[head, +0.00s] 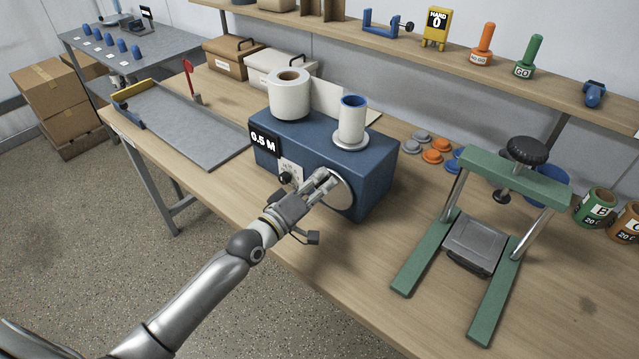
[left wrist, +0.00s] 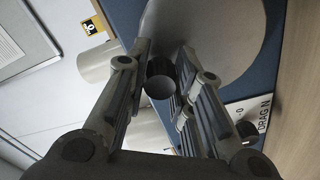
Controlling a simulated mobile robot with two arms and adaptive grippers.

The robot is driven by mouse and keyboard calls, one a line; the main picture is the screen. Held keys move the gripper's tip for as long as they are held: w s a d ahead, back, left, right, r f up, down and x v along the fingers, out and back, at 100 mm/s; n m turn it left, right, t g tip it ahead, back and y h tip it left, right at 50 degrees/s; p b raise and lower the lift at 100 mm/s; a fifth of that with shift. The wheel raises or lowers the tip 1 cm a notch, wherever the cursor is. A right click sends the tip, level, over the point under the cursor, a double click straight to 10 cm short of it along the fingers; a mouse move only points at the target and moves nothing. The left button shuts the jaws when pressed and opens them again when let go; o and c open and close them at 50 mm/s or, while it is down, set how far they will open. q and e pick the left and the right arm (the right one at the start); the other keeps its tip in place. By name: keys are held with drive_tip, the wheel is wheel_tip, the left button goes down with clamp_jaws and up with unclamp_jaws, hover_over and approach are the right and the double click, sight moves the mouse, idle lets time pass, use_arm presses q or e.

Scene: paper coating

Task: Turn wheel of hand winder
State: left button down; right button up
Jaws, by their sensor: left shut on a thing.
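The hand winder is a blue box (head: 375,172) on the wooden table, with a black "0.5 M" display at its left end. A white paper roll (head: 290,96) and a smaller roll with a blue core (head: 352,120) stand on top of it. The pale round wheel (head: 341,192) is on the front face, partly hidden by my left gripper (head: 325,183). It also shows in the left wrist view (left wrist: 225,35). There, the left gripper's fingers (left wrist: 160,80) are shut around a dark round handle (left wrist: 159,86) in front of the wheel. My right gripper is not in view.
A green press frame (head: 470,225) stands right of the winder, with blue, grey and orange discs between. A grey flat tray (head: 190,132) lies at left. A shelf (head: 440,52) runs along the back wall. The front table strip is fairly clear.

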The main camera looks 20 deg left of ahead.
use_arm(q)
drive_tip(key=c, duration=1.4)
unclamp_jaws()
drive_tip(key=shift+r, duration=0.3)
drive_tip(key=shift+o, duration=1)
drive_tip(key=shift+f, duration=0.15)
drive_tip(key=shift+s+f, duration=0.1)
drive_tip(key=shift+s+a, duration=0.1)
drive_tip(key=shift+s, duration=0.15)
drive_tip(key=v, duration=1.1)
drive_tip(key=shift+s, duration=0.15)
